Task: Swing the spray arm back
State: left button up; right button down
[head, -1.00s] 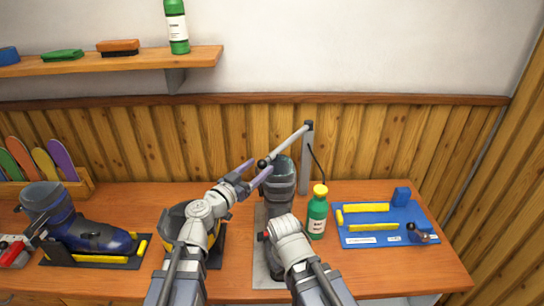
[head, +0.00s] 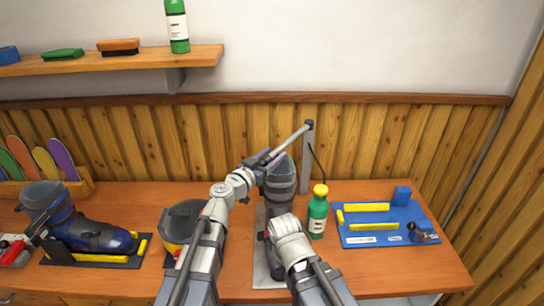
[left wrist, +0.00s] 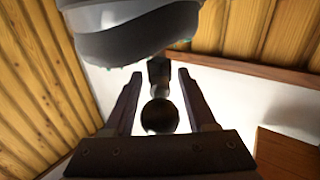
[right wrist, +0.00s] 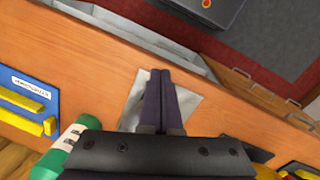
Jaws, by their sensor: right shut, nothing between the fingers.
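The spray arm (head: 291,138) is a thin grey bar that slopes down to the left from the top of a grey post (head: 306,165). Its black knob (left wrist: 160,116) shows between the fingers in the left wrist view. My left gripper (head: 268,158) is at the low end of the bar, fingers open on either side of the knob. The gripper hides the knob in the head view. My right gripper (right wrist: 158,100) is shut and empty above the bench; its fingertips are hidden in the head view.
A dark grey boot (head: 281,176) stands just below the spray arm. A green bottle (head: 317,214) with a yellow cap stands to its right, beside a blue mat (head: 384,229). A blue boot (head: 95,236) is at left. The bench's right front is clear.

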pick_arm(q)
grip_shut()
dwell(1.1)
